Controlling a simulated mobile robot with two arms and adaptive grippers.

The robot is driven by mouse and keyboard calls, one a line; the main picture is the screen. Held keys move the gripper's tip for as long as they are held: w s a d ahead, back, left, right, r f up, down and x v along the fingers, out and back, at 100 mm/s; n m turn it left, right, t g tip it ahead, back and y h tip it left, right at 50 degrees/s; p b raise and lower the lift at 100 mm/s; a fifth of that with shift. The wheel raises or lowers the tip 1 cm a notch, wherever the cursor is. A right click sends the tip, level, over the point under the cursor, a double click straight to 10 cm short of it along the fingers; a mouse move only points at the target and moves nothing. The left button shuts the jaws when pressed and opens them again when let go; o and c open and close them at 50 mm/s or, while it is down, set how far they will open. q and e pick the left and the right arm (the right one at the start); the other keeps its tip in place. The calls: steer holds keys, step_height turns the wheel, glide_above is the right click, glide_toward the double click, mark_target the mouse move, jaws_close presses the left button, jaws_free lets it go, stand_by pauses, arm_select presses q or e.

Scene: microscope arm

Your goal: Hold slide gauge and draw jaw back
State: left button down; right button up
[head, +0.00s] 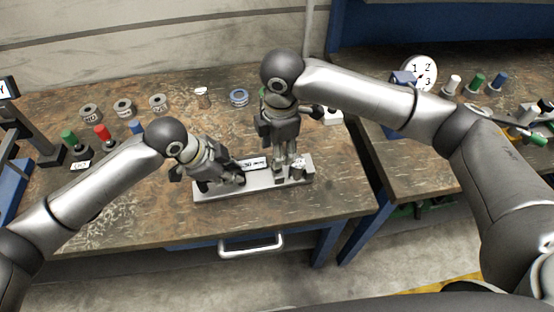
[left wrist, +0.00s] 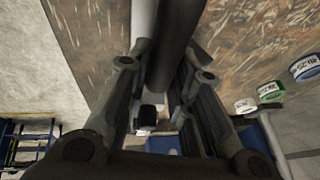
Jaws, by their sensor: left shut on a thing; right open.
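The slide gauge (head: 262,187) is a long silver bar with a label, lying near the front edge of the wooden bench. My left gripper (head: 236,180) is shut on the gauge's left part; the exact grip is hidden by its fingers. In the left wrist view, the fingers (left wrist: 165,100) flank a dark round piece and a light bar. My right gripper (head: 288,172) is open and points down over the gauge's right part. A small metal knob-like part (head: 298,168) shows beside its fingertips. I cannot tell whether the right fingers touch the gauge.
Several grey rings (head: 124,108), a blue ring (head: 238,97) and a small jar (head: 202,97) stand along the back. Coloured pegs (head: 102,133) are at the left. A dial (head: 420,74) stands on the right-hand bench. The bench front left of the gauge is clear.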

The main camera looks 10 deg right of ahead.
steer(key=f, duration=0.6)
steer(key=shift+w, duration=0.2)
steer(key=shift+c, duration=0.5)
jaws_close()
